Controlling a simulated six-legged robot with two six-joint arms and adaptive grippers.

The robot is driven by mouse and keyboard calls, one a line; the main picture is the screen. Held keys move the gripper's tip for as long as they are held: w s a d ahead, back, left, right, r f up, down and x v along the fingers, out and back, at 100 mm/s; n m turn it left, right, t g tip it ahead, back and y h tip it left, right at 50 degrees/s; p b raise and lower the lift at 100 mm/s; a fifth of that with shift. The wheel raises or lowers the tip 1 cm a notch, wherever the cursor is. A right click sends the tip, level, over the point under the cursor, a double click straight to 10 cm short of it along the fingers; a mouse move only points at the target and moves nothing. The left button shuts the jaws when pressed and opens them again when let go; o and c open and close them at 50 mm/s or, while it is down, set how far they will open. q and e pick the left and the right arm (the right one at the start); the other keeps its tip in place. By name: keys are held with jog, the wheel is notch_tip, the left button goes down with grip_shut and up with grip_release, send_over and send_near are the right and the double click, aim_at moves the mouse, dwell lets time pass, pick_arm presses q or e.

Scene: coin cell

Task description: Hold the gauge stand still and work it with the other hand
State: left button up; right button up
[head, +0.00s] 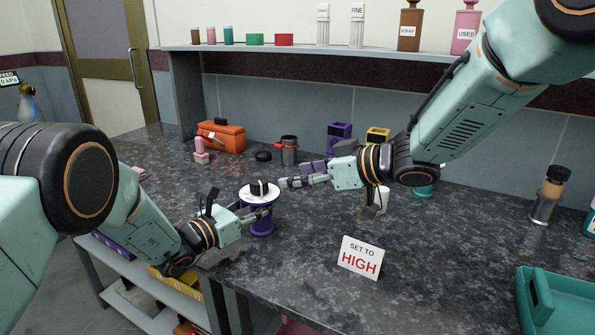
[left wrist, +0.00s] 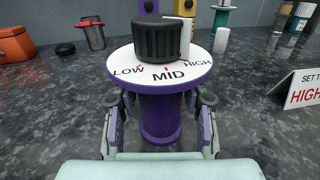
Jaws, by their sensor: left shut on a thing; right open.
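The gauge stand (head: 262,226) is a purple post with a white round dial plate on top, standing upright on the dark counter. In the left wrist view the plate (left wrist: 118,72) reads LOW, MID and HIGH. A black ribbed knob (left wrist: 160,40) sits on the plate; its white pointer (left wrist: 186,36) is on the right side, toward HIGH, but its exact setting is unclear. My left gripper (left wrist: 160,112) is shut on the purple post below the plate, a finger on each side. My right gripper (head: 287,183) is open, just right of the knob (head: 260,187) in the head view.
A sign (head: 360,258) reading SET TO HIGH stands front right of the stand. Behind are an orange toolbox (head: 222,137), a metal cup (head: 289,152) and a purple holder (head: 339,137). A teal tray (head: 560,300) is front right. Counter between sign and tray is clear.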

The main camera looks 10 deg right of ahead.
pick_arm(q)
jog(key=o, duration=1.4)
jog(key=shift+a, duration=0.1)
